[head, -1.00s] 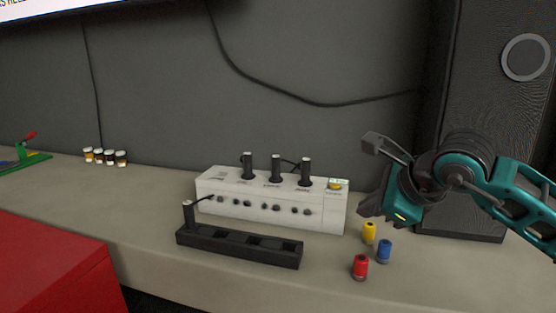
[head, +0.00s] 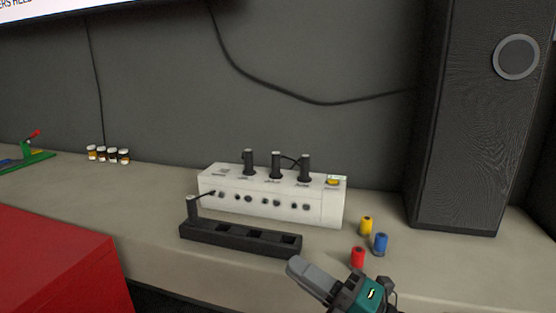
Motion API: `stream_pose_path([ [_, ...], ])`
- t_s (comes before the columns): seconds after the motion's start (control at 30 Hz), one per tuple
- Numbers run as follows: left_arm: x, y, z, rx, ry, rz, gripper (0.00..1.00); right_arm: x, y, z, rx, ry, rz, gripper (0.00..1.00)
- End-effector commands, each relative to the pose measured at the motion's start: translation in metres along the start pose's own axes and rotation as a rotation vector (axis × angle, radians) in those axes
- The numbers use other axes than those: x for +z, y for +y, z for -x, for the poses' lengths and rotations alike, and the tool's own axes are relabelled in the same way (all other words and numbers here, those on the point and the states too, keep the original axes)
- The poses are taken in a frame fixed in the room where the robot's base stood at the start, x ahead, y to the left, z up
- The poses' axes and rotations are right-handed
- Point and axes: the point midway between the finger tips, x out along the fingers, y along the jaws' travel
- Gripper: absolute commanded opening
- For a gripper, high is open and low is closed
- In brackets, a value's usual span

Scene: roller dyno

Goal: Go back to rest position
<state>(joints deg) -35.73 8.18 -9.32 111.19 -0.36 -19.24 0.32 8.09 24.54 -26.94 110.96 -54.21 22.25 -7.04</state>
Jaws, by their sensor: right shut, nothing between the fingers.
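My right gripper (head: 308,277) shows at the bottom of the head view, to the right of the middle. Its fingers are shut and hold nothing. It is in front of the black rack and the coloured cylinders, pointing up and left, and appears apart from them. Most of the right arm is out of the frame. My left gripper is not in view.
A white box (head: 331,212) with black plugs stands on the grey counter (head: 152,217), behind a black slotted rack (head: 222,238) holding one plug. Red (head: 357,257), blue (head: 380,243) and yellow (head: 366,225) cylinders stand right. A tall speaker (head: 455,140) stands behind; a red block (head: 55,270) is front left.

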Motion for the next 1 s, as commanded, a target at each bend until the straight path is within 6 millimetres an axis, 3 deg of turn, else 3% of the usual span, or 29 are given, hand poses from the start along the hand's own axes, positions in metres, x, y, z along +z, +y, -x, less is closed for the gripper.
stream_pose_path([
  [0.13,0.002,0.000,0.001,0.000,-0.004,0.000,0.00,0.025,-0.051,0.051,0.010,-0.355,-0.454,0.00],
  [0.27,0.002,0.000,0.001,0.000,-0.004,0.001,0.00,0.029,-0.112,0.116,-0.013,-0.677,-0.828,0.00],
  [0.4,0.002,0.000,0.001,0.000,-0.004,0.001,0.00,0.003,-0.174,0.191,-0.056,-0.991,-1.172,0.00],
  [0.53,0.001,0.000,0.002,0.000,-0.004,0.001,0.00,-0.029,-0.209,0.240,-0.089,-1.191,-1.383,0.00],
  [0.7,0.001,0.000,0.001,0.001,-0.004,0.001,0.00,-0.054,-0.227,0.270,-0.110,-1.316,-1.515,0.00],
  [1.0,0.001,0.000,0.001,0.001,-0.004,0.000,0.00,-0.057,-0.229,0.274,-0.113,-1.329,-1.531,0.00],
])
